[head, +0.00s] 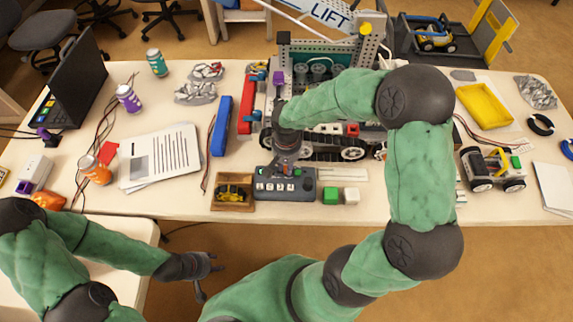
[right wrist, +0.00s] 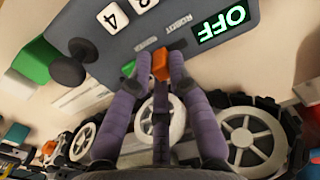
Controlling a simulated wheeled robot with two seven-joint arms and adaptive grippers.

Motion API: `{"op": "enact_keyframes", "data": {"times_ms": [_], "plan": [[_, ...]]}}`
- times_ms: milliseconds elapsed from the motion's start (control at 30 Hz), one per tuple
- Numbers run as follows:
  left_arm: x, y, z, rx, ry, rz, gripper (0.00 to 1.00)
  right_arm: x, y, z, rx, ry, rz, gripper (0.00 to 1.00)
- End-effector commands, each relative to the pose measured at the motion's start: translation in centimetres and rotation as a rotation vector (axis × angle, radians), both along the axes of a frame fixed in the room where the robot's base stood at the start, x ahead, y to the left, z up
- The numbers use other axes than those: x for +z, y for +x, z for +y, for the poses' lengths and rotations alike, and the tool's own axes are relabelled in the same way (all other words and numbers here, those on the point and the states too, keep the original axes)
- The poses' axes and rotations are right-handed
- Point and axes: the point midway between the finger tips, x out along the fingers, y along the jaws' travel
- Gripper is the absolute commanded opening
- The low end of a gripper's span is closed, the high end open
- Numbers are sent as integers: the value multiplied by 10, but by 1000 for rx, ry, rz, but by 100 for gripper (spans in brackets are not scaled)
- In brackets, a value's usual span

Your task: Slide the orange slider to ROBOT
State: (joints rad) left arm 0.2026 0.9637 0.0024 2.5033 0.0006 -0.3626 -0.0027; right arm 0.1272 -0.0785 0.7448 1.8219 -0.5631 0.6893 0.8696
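The grey control panel (head: 301,192) lies at the table's front edge, with white number buttons and a lit display. In the right wrist view the orange slider (right wrist: 160,67) stands up from the panel (right wrist: 115,52). The word ROBOT (right wrist: 172,25) is printed near it, with a second, hard-to-read label closer to the slider. My right gripper (right wrist: 153,66) has its fingertips on either side of the slider, with a gap on the left side and the right tip close or touching. In the head view my right gripper (head: 285,160) hides the slider. My left gripper (head: 208,275) is open and empty, off the table.
The display (right wrist: 222,27) reads OFF. A black knob (right wrist: 67,72) stands on the panel. A tracked robot (head: 318,150) is just behind it. A wooden tray (head: 217,203) is on its left, green (head: 330,195) and white (head: 351,195) cubes on its right.

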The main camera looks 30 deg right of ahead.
Motion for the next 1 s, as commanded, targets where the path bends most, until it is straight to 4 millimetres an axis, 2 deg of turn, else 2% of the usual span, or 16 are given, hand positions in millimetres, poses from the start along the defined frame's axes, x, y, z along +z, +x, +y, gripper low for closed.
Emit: {"op": "enact_keyframes", "data": {"times_ms": [200,467,700,733,767,1000], "plan": [[0,0,0,0,0,0,40,0,2,1,4,0,-2,0],[-4,0,0,0,0,0,40,0,15,23,6,0,-4,0],[-4,0,0,0,0,0,40,1,16,24,4,3,-9,0],[-4,0,0,0,0,0,40,1,17,24,4,3,-9,29],[-4,0,0,0,0,0,40,1,17,24,4,3,-9,37],[-4,0,0,0,0,0,40,0,15,23,3,0,-5,39]]}}
